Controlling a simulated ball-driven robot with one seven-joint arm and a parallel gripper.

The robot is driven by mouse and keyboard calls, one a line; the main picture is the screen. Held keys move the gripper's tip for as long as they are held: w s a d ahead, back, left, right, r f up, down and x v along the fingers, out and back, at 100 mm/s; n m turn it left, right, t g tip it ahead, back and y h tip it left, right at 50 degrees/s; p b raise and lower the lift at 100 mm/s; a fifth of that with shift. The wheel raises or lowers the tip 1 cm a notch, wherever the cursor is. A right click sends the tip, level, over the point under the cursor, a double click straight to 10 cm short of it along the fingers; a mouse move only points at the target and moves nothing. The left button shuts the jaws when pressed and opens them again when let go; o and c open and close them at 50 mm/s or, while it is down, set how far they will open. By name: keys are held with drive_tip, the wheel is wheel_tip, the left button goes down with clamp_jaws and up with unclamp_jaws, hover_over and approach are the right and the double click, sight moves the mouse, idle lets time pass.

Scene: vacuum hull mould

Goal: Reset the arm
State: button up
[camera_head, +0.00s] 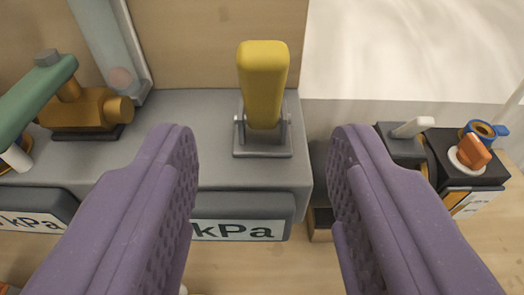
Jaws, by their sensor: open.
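My gripper (258,160) shows as two purple padded fingers reaching in from the lower left and lower right. It is open, with a wide gap between the fingers and nothing held in it. Between and beyond the fingertips, a yellow lever handle (263,85) stands upright in a grey bracket (262,152) on a grey unit (215,110). I cannot tell whether the fingers touch anything; they appear apart from the lever.
A display reading kPa (235,230) is on the unit's front. A brass valve (85,106) with a green handle (35,98) stands left. A black box (465,165) with an orange knob (473,154) stands right. A white sheet (410,50) lies behind. Wooden surface shows below.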

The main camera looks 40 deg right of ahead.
drive_tip(key=shift+w+r, duration=0.1)
drive_tip(key=w+a+r+n+t+y, duration=0.1)
drive_tip(key=w+a+r+n+y, duration=0.15)
drive_tip(key=a+r, duration=0.4)
drive_tip(key=w+a+r+n+t+y, duration=0.1)
drive_tip(key=w+a+r+t+y, duration=0.2)
drive_tip(key=r, duration=0.6)
drive_tip(key=s+a+r+n+y, duration=0.1)
drive_tip(key=s+a+r, duration=0.1)
drive_tip(key=a+r, duration=0.3)
drive_tip(key=s+a+r+n+y, duration=0.1)
drive_tip(key=s+a+r, duration=0.2)
drive_tip(key=a+r, duration=0.2)
drive_tip(key=s+a+r+n+g+y, duration=0.1)
drive_tip(key=a+r, duration=0.4)
drive_tip(key=r, duration=0.5)
drive_tip(key=shift+s+a+r+n+y, duration=0.2)
drive_tip(key=shift+s+n+y, duration=0.25)
drive_tip(key=shift+s, duration=0.8)
